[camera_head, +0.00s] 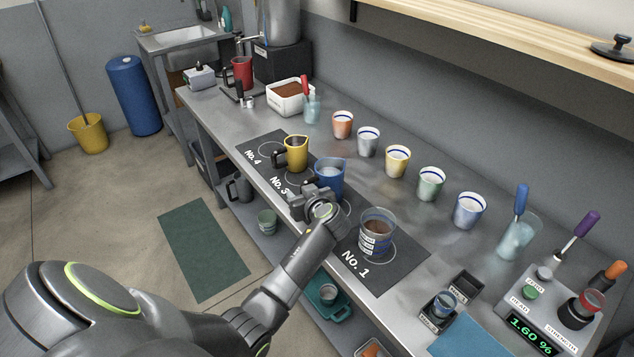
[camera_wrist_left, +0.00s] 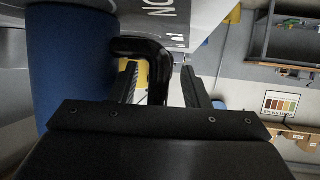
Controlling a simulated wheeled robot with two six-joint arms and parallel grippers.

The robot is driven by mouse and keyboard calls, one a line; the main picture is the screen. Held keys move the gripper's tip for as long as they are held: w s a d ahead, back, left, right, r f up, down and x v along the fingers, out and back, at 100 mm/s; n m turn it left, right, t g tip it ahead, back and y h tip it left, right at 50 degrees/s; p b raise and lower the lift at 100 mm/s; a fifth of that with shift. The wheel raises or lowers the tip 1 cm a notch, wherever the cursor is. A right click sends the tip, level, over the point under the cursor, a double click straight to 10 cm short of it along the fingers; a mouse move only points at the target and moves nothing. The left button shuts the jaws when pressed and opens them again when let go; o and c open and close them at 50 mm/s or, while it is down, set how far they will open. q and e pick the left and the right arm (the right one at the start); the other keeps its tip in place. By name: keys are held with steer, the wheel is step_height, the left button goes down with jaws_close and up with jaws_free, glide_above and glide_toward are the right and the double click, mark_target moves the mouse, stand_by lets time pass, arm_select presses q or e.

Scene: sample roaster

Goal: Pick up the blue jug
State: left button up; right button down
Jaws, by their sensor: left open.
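The blue jug (camera_head: 330,174) stands upright on the dark numbered mat (camera_head: 398,272), between the yellow jug and the glass at No. 1. In the left wrist view its blue body (camera_wrist_left: 72,62) fills the left side, with its black handle (camera_wrist_left: 155,48) beside it. My left gripper (camera_head: 303,195) is at the near side of the jug and hides its lower part in the head view. In the wrist view the gripper (camera_wrist_left: 160,82) is open, its fingers on either side of the handle, apart from each other. My right gripper is not in view.
The yellow jug (camera_head: 295,154) stands to the left and the glass of brown liquid (camera_head: 377,232) to the right, both near my left gripper. Several colored cups, such as the orange one (camera_head: 342,125), line the bench behind.

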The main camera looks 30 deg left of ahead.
arm_select(q)
steer(key=shift+d, duration=0.1)
steer(key=shift+s+d+r, duration=0.15)
steer(key=shift+d+r, duration=0.1)
steer(key=shift+s+d+r, duration=0.15)
steer(key=shift+d, duration=0.05)
steer(key=c, duration=0.4)
steer(key=shift+c, duration=1.3)
steer(key=shift+a, duration=0.15)
jaws_close()
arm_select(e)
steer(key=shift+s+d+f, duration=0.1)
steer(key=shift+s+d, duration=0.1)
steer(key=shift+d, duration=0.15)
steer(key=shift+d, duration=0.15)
